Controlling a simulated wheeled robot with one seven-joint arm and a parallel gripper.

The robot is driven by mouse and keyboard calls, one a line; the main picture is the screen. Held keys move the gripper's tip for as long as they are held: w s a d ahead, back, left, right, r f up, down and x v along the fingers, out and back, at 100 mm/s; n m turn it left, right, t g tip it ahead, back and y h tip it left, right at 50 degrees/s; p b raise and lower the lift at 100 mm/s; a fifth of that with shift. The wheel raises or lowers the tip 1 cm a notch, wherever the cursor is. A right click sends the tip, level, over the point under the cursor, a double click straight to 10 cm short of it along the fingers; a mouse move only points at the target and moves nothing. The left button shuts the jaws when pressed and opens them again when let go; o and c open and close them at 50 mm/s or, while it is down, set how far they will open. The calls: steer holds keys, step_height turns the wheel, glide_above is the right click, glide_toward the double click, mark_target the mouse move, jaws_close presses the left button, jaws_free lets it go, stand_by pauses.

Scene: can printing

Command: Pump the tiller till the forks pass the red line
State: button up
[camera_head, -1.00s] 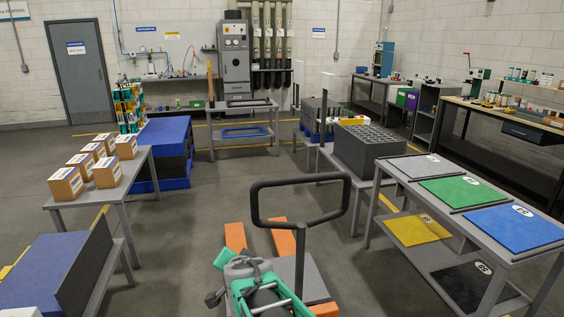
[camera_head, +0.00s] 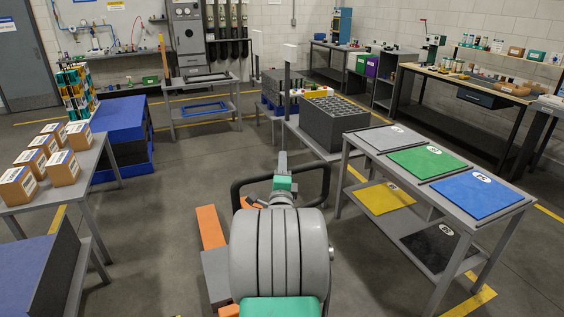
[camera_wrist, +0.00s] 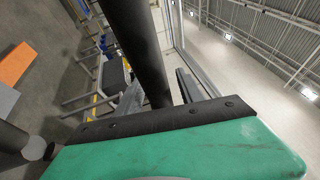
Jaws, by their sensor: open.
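The tiller (camera_head: 238,190) is a black loop handle in the head view. My arm hides its middle and its shaft. My gripper (camera_head: 282,163) is at the top middle of the loop. In the wrist view a thick black bar of the tiller (camera_wrist: 138,50) runs down to the dark edge of a teal part of my gripper. The bar is close to this edge; I cannot tell if they touch. My gripper is open. An orange fork (camera_head: 211,227) lies low near the floor, left of my arm; the orange also shows in the wrist view (camera_wrist: 15,65). No red line is visible.
A grey table (camera_head: 345,153) with coloured sheets stands close on the right. A table with cardboard boxes (camera_head: 62,168) and a blue-topped stack (camera_head: 22,272) stand on the left. A grey gridded block (camera_head: 334,122) stands ahead. Floor is clear between fork and left tables.

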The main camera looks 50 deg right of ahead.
steer(key=shift+w+d, duration=0.1)
steer(key=shift+d, duration=0.05)
jaws_close()
stand_by(0.4)
stand_by(1.0)
